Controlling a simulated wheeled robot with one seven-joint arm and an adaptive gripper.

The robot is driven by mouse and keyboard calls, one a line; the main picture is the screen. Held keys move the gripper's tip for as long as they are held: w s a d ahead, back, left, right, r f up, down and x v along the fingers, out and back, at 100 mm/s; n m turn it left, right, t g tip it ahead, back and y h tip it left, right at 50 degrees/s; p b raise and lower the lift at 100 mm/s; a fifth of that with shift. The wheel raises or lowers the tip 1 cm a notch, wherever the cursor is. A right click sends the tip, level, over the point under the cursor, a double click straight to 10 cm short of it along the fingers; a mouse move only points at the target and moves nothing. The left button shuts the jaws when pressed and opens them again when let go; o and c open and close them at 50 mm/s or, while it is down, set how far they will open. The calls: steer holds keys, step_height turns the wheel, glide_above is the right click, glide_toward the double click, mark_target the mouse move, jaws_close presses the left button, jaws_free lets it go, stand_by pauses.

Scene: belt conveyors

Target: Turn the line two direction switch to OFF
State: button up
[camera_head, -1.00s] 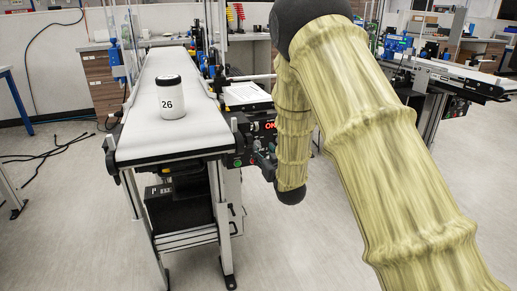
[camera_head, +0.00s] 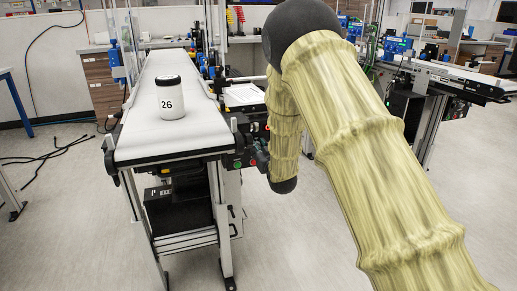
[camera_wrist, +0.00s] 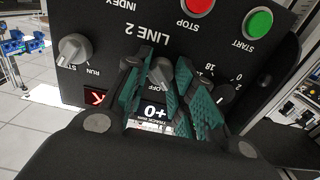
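The black LINE 2 control panel (camera_wrist: 100,30) fills much of the wrist view, with its lettering upside down. A grey switch knob (camera_wrist: 160,72) with OFF lettering beside it sits between the teal fingers of my gripper (camera_wrist: 160,68). The fingers are apart, one on each side of the knob; I cannot make out firm contact. The knob's exact pointing is partly hidden by the fingers. In the head view the panel (camera_head: 238,150) is on the right side of the conveyor's near end, and my arm hides part of it.
A white jar marked 26 (camera_head: 171,98) stands on the conveyor (camera_head: 150,142). Open floor lies in front.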

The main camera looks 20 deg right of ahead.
steer(key=shift+a, duration=0.1)
steer(key=shift+c, duration=1.2)
steer(key=m+p, duration=0.1)
steer(key=m, duration=0.2)
steer(key=shift+d+r+p, duration=0.1)
steer(key=shift+d+p, duration=0.15)
steer(key=shift+p, duration=0.1)
steer(key=m+p, duration=0.1)
steer(key=m, duration=0.4)
steer(key=shift+m, duration=0.4)
steer(key=o, duration=1)
steer(key=shift+o, duration=0.2)
